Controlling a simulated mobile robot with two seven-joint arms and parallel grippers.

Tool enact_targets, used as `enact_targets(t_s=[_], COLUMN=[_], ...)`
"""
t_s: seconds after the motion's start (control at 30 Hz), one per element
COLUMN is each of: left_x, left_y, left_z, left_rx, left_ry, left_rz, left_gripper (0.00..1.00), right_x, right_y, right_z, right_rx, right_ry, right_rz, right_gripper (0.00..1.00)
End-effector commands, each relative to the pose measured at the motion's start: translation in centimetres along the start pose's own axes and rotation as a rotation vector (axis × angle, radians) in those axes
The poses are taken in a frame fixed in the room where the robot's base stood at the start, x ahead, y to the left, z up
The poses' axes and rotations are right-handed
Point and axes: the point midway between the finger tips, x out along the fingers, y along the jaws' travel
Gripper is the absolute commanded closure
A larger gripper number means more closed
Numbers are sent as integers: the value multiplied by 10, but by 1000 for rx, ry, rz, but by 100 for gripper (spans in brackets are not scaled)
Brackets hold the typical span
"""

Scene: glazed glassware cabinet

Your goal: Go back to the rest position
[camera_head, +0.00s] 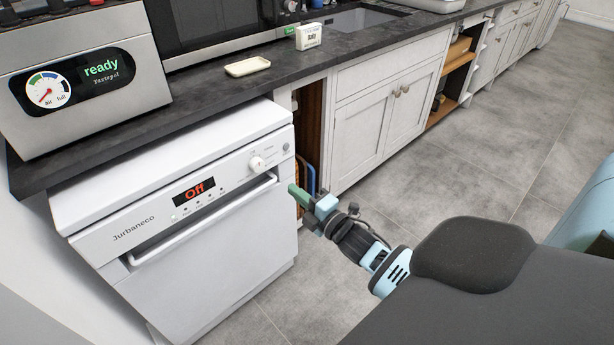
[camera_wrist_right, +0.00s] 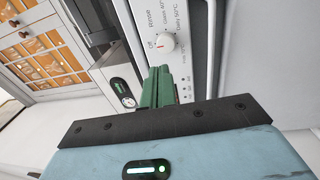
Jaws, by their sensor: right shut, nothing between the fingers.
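My right gripper (camera_head: 297,193) shows in the head view near the right end of the dishwasher's front, beside its handle. Its green fingers (camera_wrist_right: 159,88) are shut and empty in the right wrist view. They point toward the dishwasher's control panel, just below the dial (camera_wrist_right: 166,42). I cannot tell whether they touch it. The white dishwasher (camera_head: 200,255) has its door closed, and its red display (camera_head: 194,191) reads "Off". My left gripper is not in view.
A dark worktop (camera_head: 215,98) runs above the dishwasher. On it stand a grey appliance (camera_head: 85,75) reading "ready", a cream dish (camera_head: 247,67) and a small white box (camera_head: 308,36). White cabinets (camera_head: 385,110) continue to the right. The grey tiled floor (camera_head: 470,150) is open there.

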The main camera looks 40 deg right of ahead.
Motion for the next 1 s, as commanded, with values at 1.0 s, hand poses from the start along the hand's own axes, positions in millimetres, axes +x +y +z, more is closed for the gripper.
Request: enact_targets(t_s=[1.0], left_x=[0], left_y=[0], left_z=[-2], left_rx=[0], left_ry=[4], left_rz=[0], left_gripper=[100], right_x=[-90], right_y=[-56], right_z=[-32], right_rx=[252], right_ry=[-27], right_rz=[-181], right_gripper=[100])
